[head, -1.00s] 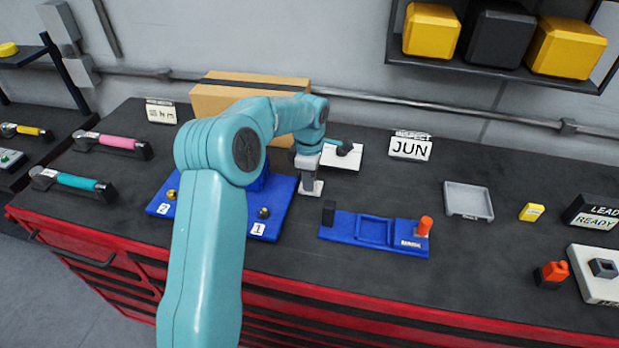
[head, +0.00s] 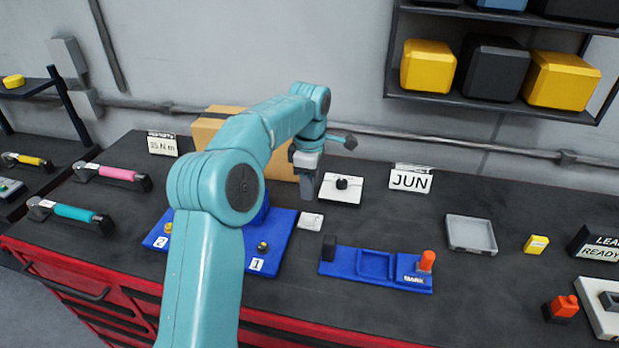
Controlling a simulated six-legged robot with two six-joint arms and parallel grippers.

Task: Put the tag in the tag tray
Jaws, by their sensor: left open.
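A small white tag (head: 311,220) lies flat on the dark bench, just right of the blue base marked 1 and 2. The grey tray (head: 470,247), which looks like the tag tray, sits empty further right on the bench. My left gripper (head: 306,194) points down above and behind the tag, apart from it. It is open and holds nothing that I can see; its fingers overlap in this view. My right gripper is out of view.
A blue fixture (head: 375,264) with a black block and orange knob stands between tag and tray. A white plate (head: 341,200) with a black knob and the JUN sign (head: 411,180) stand behind. A yellow block (head: 536,244) is right of the tray.

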